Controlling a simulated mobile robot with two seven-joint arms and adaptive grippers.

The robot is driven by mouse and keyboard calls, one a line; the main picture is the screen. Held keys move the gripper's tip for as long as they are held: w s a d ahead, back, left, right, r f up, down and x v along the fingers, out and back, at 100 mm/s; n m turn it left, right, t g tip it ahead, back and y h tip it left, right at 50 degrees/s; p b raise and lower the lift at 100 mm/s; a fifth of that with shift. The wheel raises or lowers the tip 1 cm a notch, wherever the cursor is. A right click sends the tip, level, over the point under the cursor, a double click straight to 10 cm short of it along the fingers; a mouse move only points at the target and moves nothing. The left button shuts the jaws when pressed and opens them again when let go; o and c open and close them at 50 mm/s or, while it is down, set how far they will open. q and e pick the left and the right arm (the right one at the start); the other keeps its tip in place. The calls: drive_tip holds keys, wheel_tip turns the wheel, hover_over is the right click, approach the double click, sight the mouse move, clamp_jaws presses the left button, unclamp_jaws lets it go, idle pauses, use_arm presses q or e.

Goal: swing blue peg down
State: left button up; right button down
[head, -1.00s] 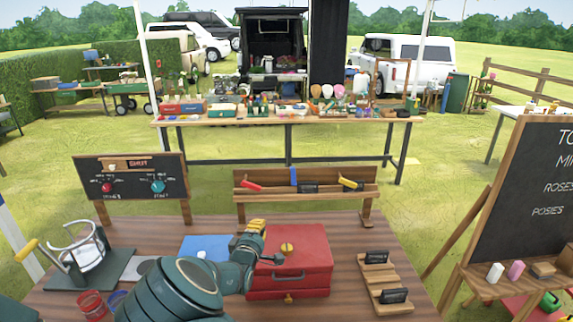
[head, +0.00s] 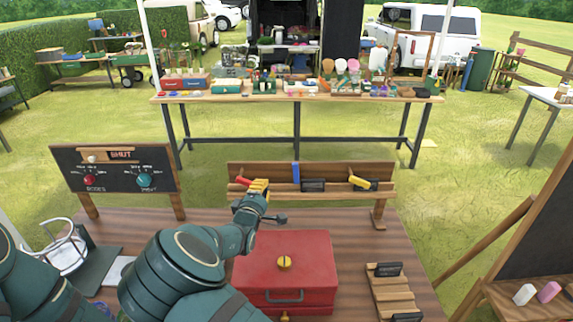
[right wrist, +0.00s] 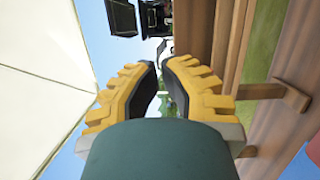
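The blue peg (head: 296,174) stands upright on the wooden rack (head: 230,171) at the back of the table. My right gripper (head: 259,187), with yellow fingers, is left of the blue peg and in front of the rack, close to the red peg (head: 243,181), which it partly covers. It appears apart from the blue peg. In the right wrist view my gripper's fingertips (right wrist: 160,65) nearly meet, with a narrow gap and nothing held between them. The blue peg cannot be made out there. My left gripper is out of view.
A yellow peg (head: 359,182) leans on the rack's right part, with dark labels beside the pegs. A red box (head: 300,252) lies in front of the rack. A black dial board (head: 115,170) stands at left, and a slatted wooden holder (head: 393,290) at right.

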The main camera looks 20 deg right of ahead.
sight(296, 173)
drive_tip(key=shift+s+a, duration=0.1)
drive_tip(key=w+d+p, duration=0.1)
drive_tip(key=w+d, duration=0.6)
drive_tip(key=d, duration=0.2)
drive_tip(key=shift+w+r, duration=0.3)
drive_tip(key=shift+w, duration=0.05)
